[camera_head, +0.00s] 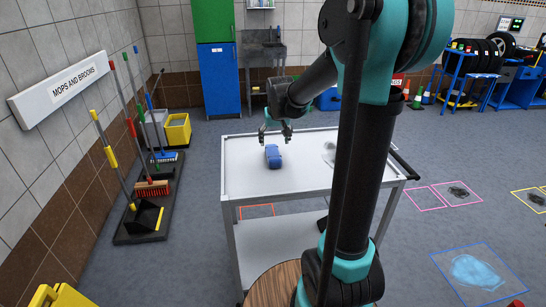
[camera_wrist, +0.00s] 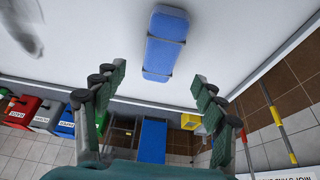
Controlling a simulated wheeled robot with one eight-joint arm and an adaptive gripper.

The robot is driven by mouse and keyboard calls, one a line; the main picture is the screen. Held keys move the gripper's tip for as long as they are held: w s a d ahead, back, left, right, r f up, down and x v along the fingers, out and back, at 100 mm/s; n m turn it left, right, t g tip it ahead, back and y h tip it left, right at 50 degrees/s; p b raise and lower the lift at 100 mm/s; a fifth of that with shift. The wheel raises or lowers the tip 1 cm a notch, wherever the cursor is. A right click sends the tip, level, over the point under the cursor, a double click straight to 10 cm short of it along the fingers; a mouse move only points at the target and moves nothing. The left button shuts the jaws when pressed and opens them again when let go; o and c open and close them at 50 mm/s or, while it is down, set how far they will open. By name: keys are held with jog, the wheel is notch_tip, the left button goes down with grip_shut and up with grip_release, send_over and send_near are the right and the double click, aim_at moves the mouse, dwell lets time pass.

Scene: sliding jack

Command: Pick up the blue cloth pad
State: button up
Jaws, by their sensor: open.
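The blue cloth pad (camera_head: 273,156) lies on the white top of the cart (camera_head: 240,178), left of the middle. It is a small oblong with a band across it. In the wrist view the pad (camera_wrist: 165,43) shows whole at the top centre, beyond the fingertips. My gripper (camera_head: 275,134) hangs above the cart top, close to the far end of the pad. In the wrist view my gripper (camera_wrist: 159,75) has its two fingers wide apart with nothing between them. The pad is apart from both fingers.
A faint grey smudge (camera_head: 329,152) marks the cart top right of the pad; part is hidden by my arm. Mops and brooms (camera_head: 150,185) stand along the left wall. A blue cabinet (camera_head: 219,80) and a sink (camera_head: 262,52) are behind. The cart top around the pad is clear.

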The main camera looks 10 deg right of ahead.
aim_at(273, 151)
jog(key=shift+x, duration=4.15)
jog(key=shift+s+a, duration=0.1)
jog(key=c, duration=1.4)
jog(key=shift+o, duration=0.2)
jog(key=shift+r, duration=0.1)
notch_tip(273, 151, up, 20)
